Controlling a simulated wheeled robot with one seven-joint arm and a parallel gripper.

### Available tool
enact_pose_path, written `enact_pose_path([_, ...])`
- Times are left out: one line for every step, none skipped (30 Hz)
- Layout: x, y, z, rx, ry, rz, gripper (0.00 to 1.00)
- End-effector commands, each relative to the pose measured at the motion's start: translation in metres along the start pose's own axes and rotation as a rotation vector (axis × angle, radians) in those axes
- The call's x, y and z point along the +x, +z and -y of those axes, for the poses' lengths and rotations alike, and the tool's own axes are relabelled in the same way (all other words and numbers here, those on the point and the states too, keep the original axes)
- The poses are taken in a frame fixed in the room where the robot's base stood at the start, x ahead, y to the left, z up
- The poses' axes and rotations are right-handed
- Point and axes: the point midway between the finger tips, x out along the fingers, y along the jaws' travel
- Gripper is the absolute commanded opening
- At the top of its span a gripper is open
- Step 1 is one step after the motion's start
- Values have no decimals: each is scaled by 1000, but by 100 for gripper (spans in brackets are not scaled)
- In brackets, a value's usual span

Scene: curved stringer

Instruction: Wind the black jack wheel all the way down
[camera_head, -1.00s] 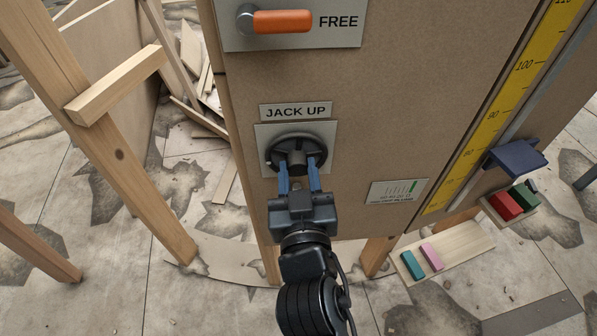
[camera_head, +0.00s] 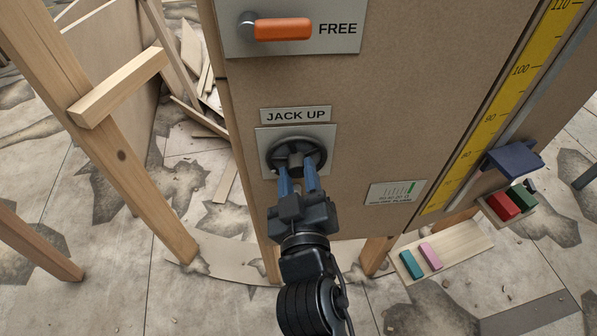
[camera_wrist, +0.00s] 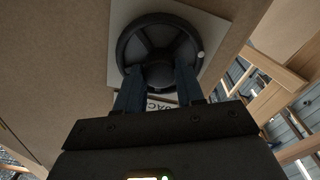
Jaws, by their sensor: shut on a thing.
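The black jack wheel (camera_head: 312,145) sits on a grey square plate (camera_head: 263,137) on the brown panel, under a label reading "JACK UP" (camera_head: 295,115). My gripper (camera_head: 297,177) reaches it from below, and its two blue fingers are shut on the wheel's hub. In the wrist view the wheel (camera_wrist: 158,24) shows its rim, spokes and a small pale knob (camera_wrist: 200,55) at the right of the rim. There the fingers of my gripper (camera_wrist: 160,80) meet the hub from either side. The hub is partly hidden by the fingers.
An orange handle (camera_head: 284,29) beside the word "FREE" is above the wheel. A yellow scale (camera_head: 501,100) with a blue pointer block (camera_head: 513,158) is at the right. Wooden struts (camera_head: 125,150) stand at the left. Coloured blocks lie on small boards at lower right.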

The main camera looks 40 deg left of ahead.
Motion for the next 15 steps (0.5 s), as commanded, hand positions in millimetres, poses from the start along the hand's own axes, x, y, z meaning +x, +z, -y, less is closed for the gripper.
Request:
enact_pose_path([0,-1,-1,-33,0,1,7])
enact_pose_path([0,-1,0,-53,0,1,7])
enact_pose_path([0,-1,0,-80,0,1,7])
enact_pose_path([0,0,0,-98,0,1,7])
enact_pose_path([0,0,0,-116,0,1,7])
enact_pose_path([0,0,0,-137,0,1,7])
enact_pose_path([0,0,0,-153,-1,0,7])
enact_pose_path([0,0,0,-167,-1,0,7])
enact_pose_path([0,0,0,-185,-1,0,7])
enact_pose_path([0,0,0,-197,-1,0,7])
enact_pose_path([0,0,0,-207,-1,0,7])
enact_pose_path([0,0,0,-220,0,0,7])
enact_pose_path([0,0,0,-228,0,0,7])
enact_pose_path([0,0,0,-235,0,0,7])
enact_pose_path([0,0,0,-242,-1,0,7])
